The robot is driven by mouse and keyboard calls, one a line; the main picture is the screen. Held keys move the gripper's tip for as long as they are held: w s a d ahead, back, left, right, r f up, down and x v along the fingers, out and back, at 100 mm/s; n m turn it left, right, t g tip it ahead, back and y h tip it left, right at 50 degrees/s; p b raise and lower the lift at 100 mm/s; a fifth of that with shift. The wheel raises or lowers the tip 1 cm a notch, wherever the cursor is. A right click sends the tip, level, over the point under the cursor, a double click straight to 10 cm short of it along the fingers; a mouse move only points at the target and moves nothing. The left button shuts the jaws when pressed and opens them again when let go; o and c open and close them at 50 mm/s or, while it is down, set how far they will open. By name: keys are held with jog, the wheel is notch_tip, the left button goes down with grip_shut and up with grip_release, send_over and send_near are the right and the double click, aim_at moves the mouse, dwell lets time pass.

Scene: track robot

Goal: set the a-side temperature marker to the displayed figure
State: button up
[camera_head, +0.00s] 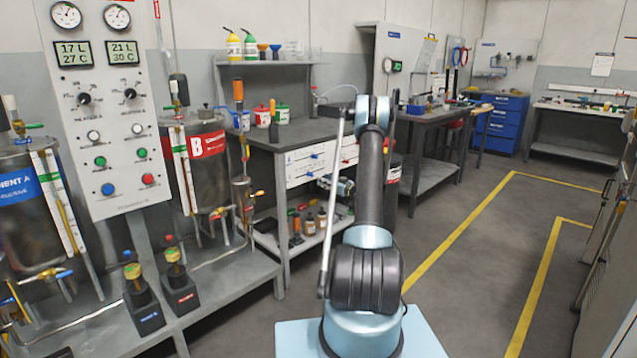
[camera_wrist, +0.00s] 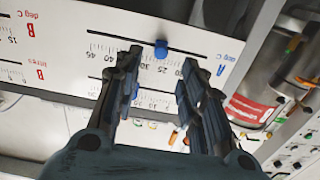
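The display panel (camera_head: 105,110) in the head view has two readouts. The left readout (camera_head: 74,54) shows 17 L and 27 C, the right one (camera_head: 123,52) 21 L and 30 C. The white scale board (camera_head: 322,160) is on the bench front. In the wrist view the board (camera_wrist: 215,45) appears upside down, with a blue "A deg C" label at its right. The blue A-side temperature marker (camera_wrist: 161,48) sits on its slot near the 25 to 30 figures; its exact reading is unclear. My gripper (camera_wrist: 160,60) is open and empty, its fingertips either side of the marker, apart from it.
The B scales (camera_wrist: 25,35) lie left on the board in the wrist view. Tank A (camera_head: 30,200) and red-labelled tank B (camera_head: 205,150) stand left of the bench (camera_head: 285,140). Bottles stand on the shelf below. Open floor (camera_head: 455,260) with yellow lines lies to the right.

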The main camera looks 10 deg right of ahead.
jog(key=shift+v, duration=1.2)
jog(key=s+a+r+g, duration=0.4)
jog(key=s+a+r, duration=0.5)
jog(key=r, duration=0.3)
jog(key=s+a+r+m+g+h, duration=0.1)
jog(key=s+a+r+g+h, duration=0.15)
jog(key=s, duration=0.65)
jog(key=s+a+r+m+g+h, duration=0.1)
jog(key=s+a+r+g, duration=0.2)
jog(key=s, duration=0.7)
jog(key=s+f+m+g+h, duration=0.1)
jog(key=s+m+h, duration=0.15)
jog(key=s, duration=1.65)
jog(key=s+d+f+m+g+h, duration=0.1)
jog(key=s+f, duration=0.3)
jog(key=s, duration=0.6)
jog(key=s+d+f+m+g+h, duration=0.1)
jog(key=s+d+f+h, duration=0.2)
jog(key=s, duration=0.7)
jog(key=shift+d+f+h, duration=0.3)
jog(key=shift+d+f, duration=0.4)
jog(key=shift+f, duration=0.05)
